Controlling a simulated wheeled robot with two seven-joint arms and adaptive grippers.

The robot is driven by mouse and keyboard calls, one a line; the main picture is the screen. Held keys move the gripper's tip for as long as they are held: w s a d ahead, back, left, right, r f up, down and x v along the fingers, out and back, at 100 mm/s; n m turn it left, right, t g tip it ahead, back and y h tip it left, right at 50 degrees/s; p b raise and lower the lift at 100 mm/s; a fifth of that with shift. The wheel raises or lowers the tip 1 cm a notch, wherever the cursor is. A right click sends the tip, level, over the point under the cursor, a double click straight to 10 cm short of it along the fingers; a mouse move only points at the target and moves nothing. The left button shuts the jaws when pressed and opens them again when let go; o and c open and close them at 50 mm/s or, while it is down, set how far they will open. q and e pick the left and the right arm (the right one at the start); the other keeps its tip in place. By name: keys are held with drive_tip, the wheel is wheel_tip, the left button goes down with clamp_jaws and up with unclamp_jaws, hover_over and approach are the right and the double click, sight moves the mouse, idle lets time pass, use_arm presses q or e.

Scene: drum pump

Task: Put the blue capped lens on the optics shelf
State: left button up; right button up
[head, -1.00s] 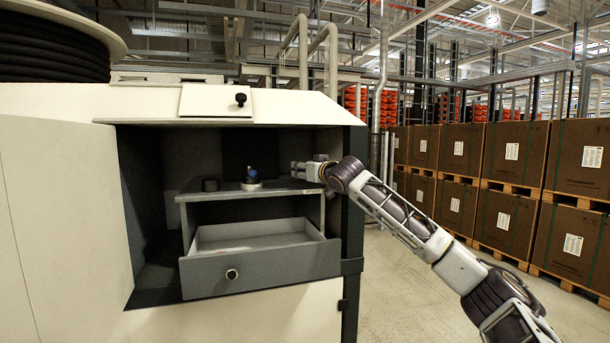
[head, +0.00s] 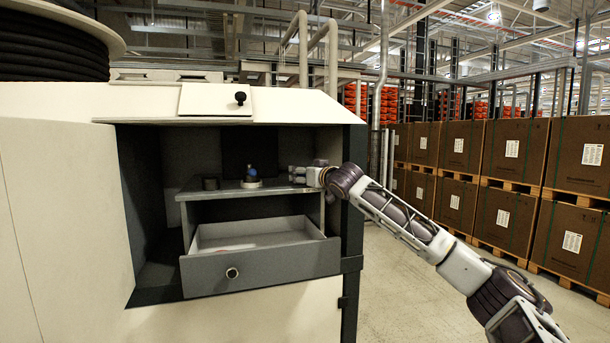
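The blue capped lens (head: 251,175) stands upright on a pale round base on the grey shelf (head: 220,194) inside the open cabinet. I take this shelf to be the optics shelf. My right gripper (head: 297,174) reaches in from the right at shelf height, apart from the lens and to its right. Its fingers point left toward the lens; they are too small to show clearly how far they are parted. My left gripper is not in view.
A dark round piece (head: 210,184) sits left of the lens on the shelf. An open drawer (head: 262,268) with a round knob juts out below the shelf. The cabinet's right wall (head: 354,200) is close to my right arm. Stacked boxes (head: 508,160) stand far right.

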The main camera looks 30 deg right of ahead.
drive_tip(key=shift+r, duration=0.15)
drive_tip(key=shift+s+b, duration=0.35)
drive_tip(key=shift+s, duration=0.55)
drive_tip(key=s+b, duration=0.3)
drive_tip(key=s, duration=0.7)
drive_tip(key=shift+a+r+b, duration=0.3)
drive_tip(key=shift+a, duration=0.15)
